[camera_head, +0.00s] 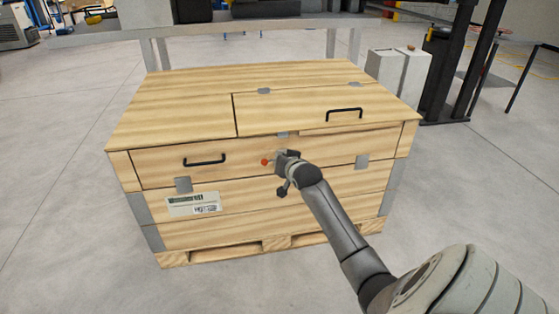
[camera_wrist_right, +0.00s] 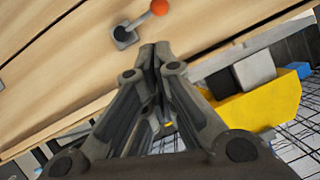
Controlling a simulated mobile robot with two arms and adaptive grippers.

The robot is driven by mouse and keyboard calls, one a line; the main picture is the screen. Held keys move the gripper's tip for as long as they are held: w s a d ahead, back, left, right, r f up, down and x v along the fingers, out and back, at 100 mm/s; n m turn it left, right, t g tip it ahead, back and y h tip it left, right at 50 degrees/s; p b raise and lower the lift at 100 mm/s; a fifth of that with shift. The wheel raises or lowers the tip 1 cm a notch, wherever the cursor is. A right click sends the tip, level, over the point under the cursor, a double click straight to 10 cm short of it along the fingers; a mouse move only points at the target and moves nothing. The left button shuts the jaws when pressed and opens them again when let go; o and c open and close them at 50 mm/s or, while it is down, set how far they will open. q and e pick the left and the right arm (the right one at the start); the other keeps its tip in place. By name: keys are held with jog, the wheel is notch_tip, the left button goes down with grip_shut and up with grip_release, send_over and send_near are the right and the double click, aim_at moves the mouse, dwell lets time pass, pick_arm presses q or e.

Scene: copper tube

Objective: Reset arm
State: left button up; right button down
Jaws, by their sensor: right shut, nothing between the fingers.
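My right gripper (camera_head: 282,163) is in front of the upper front of a wooden crate (camera_head: 290,203). In the right wrist view its fingers (camera_wrist_right: 155,50) are shut together with nothing between them. A small metal latch (camera_wrist_right: 125,38) with an orange-red ball knob (camera_wrist_right: 158,7) is on the crate's face just beyond the fingertips. The knob also shows in the head view (camera_head: 265,162), just left of the gripper. I cannot tell whether the fingers touch the latch. My left gripper is not in view.
The crate has a black handle (camera_head: 204,160) on its front and another (camera_head: 344,114) on its lid. A label (camera_head: 193,205) is on the front. Grey boxes (camera_head: 384,71) stand behind at the right. Grey floor (camera_head: 60,200) is clear at the left.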

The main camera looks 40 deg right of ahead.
jog(key=s+a+f+n+g+y, duration=0.1)
jog(key=s+a+f+n, duration=0.2)
jog(key=f, duration=0.5)
jog(key=s+a+f+g+y, duration=0.1)
jog(key=s+a+f, duration=0.2)
jog(key=a+f, duration=0.35)
jog(key=s+a+f+n+g+y, duration=0.1)
jog(key=s+a+f+n+g, duration=0.2)
jog(key=s+a+f, duration=0.6)
jog(key=s+a+f+n+g+y, duration=0.1)
jog(key=s+a+f+n+g, duration=0.1)
jog(key=s+a+f, duration=0.65)
jog(key=s+a+f+n+g+y+p, duration=0.1)
jog(key=s+a+f+g, duration=0.15)
jog(key=s, duration=0.55)
jog(key=s+a+f+n+g+y+p, duration=0.15)
jog(key=s+a+f, duration=0.25)
jog(key=s, duration=0.4)
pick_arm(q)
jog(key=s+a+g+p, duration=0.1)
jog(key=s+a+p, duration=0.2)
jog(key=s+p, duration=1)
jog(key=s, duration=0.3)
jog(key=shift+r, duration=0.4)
pick_arm(e)
jog(key=s+d+h, duration=0.1)
jog(key=s+d, duration=0.2)
jog(key=s, duration=1.1)
jog(key=shift+s, duration=0.35)
